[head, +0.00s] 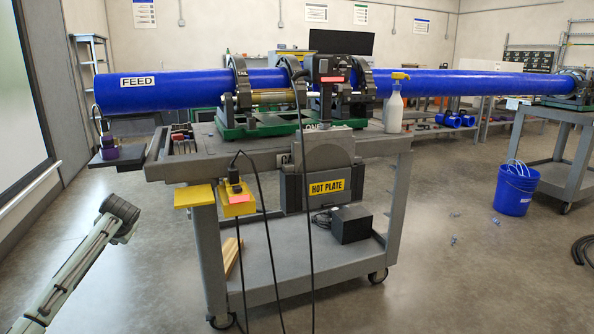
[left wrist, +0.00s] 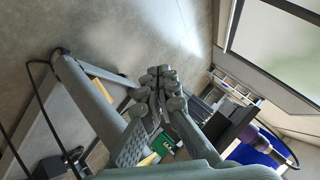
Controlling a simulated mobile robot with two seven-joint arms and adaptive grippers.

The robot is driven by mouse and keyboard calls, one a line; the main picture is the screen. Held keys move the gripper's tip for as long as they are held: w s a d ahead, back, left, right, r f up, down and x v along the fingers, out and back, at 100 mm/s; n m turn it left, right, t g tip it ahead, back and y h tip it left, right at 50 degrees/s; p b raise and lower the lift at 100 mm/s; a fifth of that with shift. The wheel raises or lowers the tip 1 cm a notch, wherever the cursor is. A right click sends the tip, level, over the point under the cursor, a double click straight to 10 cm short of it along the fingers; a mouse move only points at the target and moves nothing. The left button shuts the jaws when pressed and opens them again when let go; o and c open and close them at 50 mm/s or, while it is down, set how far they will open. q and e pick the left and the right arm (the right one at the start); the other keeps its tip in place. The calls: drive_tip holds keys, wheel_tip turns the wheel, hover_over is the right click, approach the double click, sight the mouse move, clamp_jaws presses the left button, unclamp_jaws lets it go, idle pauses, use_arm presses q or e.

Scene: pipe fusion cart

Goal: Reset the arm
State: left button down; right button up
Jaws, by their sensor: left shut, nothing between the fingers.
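My left gripper (left wrist: 162,82) shows in the left wrist view with its fingers together and nothing between them. It is in the air, with grey floor behind its fingertips. In the head view my left arm (head: 85,255) comes in from the lower left, left of the grey cart (head: 265,298) and apart from it. My right gripper is in neither view.
A long blue pipe (head: 165,90) lies in the green-based fusion machine (head: 262,127) on the cart. The hot plate housing (head: 310,190) hangs at its front, with cables. Yellow brackets (head: 193,196) jut out at the left. A blue bucket (head: 515,188) stands right. Floor at lower left is clear.

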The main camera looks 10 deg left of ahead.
use_arm(q)
drive_tip(key=s+d+f+m+h, duration=0.1)
drive_tip(key=s+d+f+h, duration=0.1)
drive_tip(key=s+d+f, duration=0.6)
drive_tip(key=s+d+f+m+h, duration=0.2)
drive_tip(key=s+d+f, duration=0.1)
drive_tip(key=d+f, duration=0.9)
drive_tip(key=s+d+f+h, duration=0.1)
drive_tip(key=s+d+f, duration=0.1)
drive_tip(key=s+d, duration=0.3)
drive_tip(key=s+d+f+g+h, duration=0.1)
drive_tip(key=s+d+f, duration=0.2)
drive_tip(key=s, duration=0.6)
drive_tip(key=s+d+f+g+h+p, duration=0.1)
drive_tip(key=s+d+f, duration=0.2)
drive_tip(key=s+d, duration=0.4)
drive_tip(key=shift+s+d+f, duration=0.25)
drive_tip(key=shift+s+d, duration=0.1)
drive_tip(key=shift+d, duration=0.1)
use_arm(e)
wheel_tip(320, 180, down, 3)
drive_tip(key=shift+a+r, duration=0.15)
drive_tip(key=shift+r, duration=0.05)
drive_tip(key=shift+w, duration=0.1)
